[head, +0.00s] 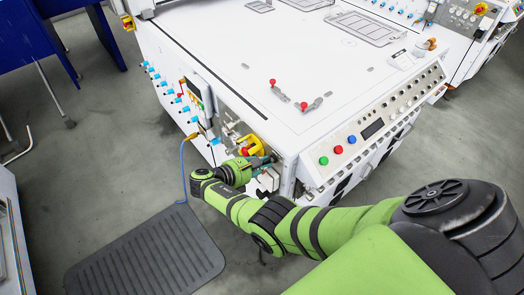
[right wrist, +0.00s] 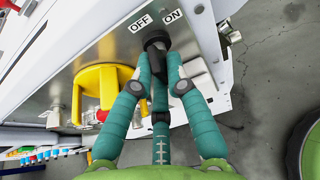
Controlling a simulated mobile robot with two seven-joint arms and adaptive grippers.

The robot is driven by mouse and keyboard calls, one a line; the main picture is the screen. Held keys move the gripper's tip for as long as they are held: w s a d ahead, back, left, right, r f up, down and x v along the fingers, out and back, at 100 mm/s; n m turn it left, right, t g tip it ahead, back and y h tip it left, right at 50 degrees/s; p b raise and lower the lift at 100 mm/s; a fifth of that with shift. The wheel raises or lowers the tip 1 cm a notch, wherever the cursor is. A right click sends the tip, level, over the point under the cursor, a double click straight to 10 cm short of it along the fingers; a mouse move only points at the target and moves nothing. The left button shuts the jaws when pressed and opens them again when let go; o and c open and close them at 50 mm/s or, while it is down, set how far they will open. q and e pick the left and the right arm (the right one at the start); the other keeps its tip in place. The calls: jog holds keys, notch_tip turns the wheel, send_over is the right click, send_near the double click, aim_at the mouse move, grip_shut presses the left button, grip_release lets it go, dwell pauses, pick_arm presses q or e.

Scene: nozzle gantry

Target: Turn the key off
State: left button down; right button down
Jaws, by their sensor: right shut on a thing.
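The black key switch (right wrist: 156,40) sits on the metal side panel in the right wrist view. An OFF label (right wrist: 140,22) and an ON label (right wrist: 172,15) are just above it. My right gripper (right wrist: 158,62) is shut on the key, with its teal fingers on both sides of it. The fingers partly cover the key, so I cannot tell which label it points to. In the head view my right gripper (head: 264,161) is at the front corner of the white machine, and the key is hidden there. My left gripper is not in view.
A yellow guard (right wrist: 100,88) stands out from the panel close to the left of my fingers; it also shows in the head view (head: 251,146). A row of buttons is on the right-hand console (head: 370,130). A dark mat (head: 150,255) lies on the floor.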

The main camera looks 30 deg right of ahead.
jog(key=c, duration=1.2)
grip_release()
jog(key=v, duration=0.7)
jog(key=shift+a+r, duration=0.1)
jog(key=shift+a, duration=0.15)
